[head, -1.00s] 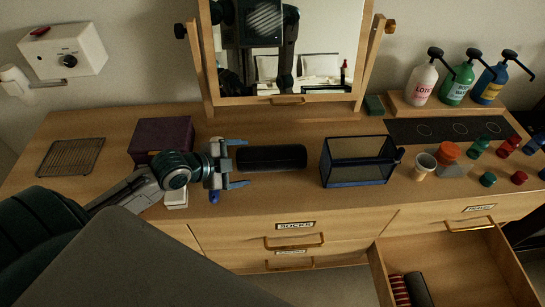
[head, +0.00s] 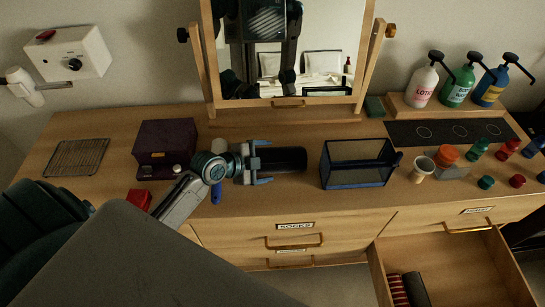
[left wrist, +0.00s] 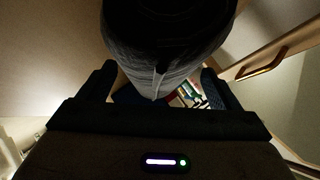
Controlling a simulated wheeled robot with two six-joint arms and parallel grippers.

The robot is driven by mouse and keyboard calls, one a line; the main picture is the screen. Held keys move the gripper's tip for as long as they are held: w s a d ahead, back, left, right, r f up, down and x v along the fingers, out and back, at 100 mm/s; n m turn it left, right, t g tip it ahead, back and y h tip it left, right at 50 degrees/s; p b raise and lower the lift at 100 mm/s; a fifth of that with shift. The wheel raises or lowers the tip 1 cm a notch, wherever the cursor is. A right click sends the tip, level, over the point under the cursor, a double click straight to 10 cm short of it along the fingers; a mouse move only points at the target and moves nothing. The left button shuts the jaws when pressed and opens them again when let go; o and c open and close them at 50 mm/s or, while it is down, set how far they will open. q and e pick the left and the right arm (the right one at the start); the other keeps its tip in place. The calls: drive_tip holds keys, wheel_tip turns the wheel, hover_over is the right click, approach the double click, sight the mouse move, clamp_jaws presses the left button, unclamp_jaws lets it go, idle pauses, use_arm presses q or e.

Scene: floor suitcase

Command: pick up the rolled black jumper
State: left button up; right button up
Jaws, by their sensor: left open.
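The rolled black jumper (head: 286,160) lies lengthwise on the dresser top, left of the mesh basket. My left gripper (head: 263,162) comes in from the left and is open. Its two fingers lie on either side of the jumper's left end, which the gripper partly hides. In the left wrist view the dark roll (left wrist: 165,55) fills the upper middle, between the two spread fingers. I cannot tell whether the fingers touch it. My right gripper is not in view.
A dark mesh basket (head: 355,173) stands right of the jumper. A purple box (head: 165,143) and a wire rack (head: 77,157) are at left. The mirror (head: 290,103) stands behind. The lower right drawer (head: 455,268) is open and holds a dark roll (head: 417,288) and a red striped one.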

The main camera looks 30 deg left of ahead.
use_arm(q)
drive_tip(key=shift+w+f, duration=0.15)
drive_tip(key=shift+f, duration=0.05)
drive_tip(key=c, duration=0.9)
drive_tip(key=shift+c, duration=0.5)
drive_tip(key=shift+r, duration=0.15)
